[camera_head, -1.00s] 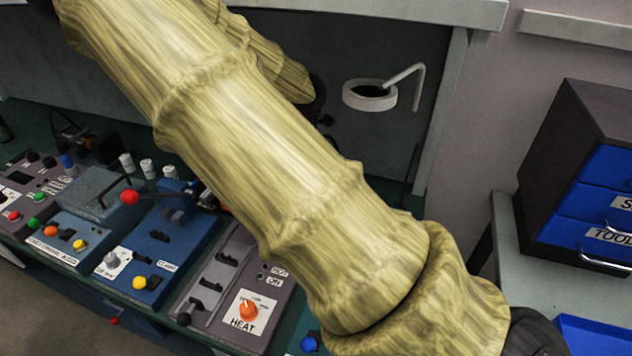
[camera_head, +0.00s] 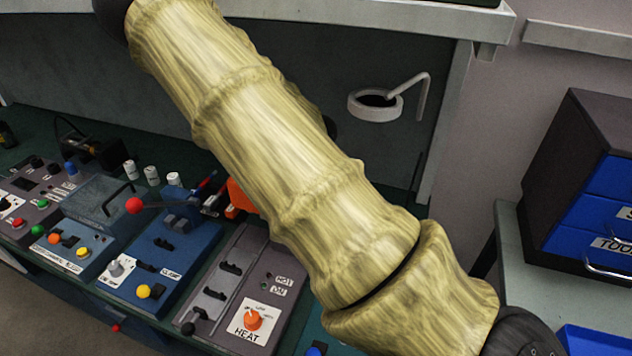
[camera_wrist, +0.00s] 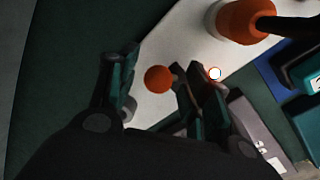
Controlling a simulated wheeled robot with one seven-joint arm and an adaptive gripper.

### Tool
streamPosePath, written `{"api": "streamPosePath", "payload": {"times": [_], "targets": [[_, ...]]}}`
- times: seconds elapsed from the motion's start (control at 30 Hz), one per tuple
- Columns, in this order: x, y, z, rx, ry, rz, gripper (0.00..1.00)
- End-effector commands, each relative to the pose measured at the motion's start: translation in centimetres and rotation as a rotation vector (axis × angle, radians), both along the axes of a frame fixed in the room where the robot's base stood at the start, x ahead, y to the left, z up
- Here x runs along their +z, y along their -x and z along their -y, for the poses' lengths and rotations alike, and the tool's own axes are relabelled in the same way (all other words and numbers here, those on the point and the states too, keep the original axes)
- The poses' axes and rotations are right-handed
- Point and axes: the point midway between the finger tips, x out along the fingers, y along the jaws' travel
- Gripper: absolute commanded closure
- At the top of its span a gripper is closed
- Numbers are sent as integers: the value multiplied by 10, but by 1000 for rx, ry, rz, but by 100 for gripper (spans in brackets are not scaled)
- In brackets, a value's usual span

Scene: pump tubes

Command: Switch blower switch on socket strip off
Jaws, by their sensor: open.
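In the wrist view my gripper (camera_wrist: 155,108) is open, with one dark teal finger on each side. A pale strip (camera_wrist: 176,42) lies beneath it; I cannot confirm that it is the socket strip. A round orange part (camera_wrist: 158,79) shows between the fingers, with no clear contact. A small white round spot (camera_wrist: 214,73) lies just right of the right finger. No switch labelled blower is readable. In the head view my arm hides my gripper and whatever is behind it.
A larger orange cylinder (camera_wrist: 240,20) with a dark cable stands near the strip in the wrist view. In the head view an orange object (camera_head: 240,197) shows beside my arm. Control boxes, including the HEAT box (camera_head: 230,290), line the bench. Blue drawers (camera_head: 590,205) stand right.

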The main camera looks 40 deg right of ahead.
Motion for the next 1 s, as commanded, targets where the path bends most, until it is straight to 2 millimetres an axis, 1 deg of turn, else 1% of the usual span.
{"api": "streamPosePath", "payload": {"times": [0.1,0.2,0.5,0.57,0.6,0.77,0.8,0.93,1.0], "targets": [[-10,-1,1,0,0,-1,51],[-14,-2,1,1,1,-1,51],[-16,-3,0,2,0,0,51],[-16,-3,0,2,0,0,60],[-16,-3,0,2,0,0,67],[-15,-3,0,2,2,1,96],[-15,-3,0,2,2,1,100],[-16,-3,2,-1,7,6,100],[-17,2,7,-10,22,14,100]]}}
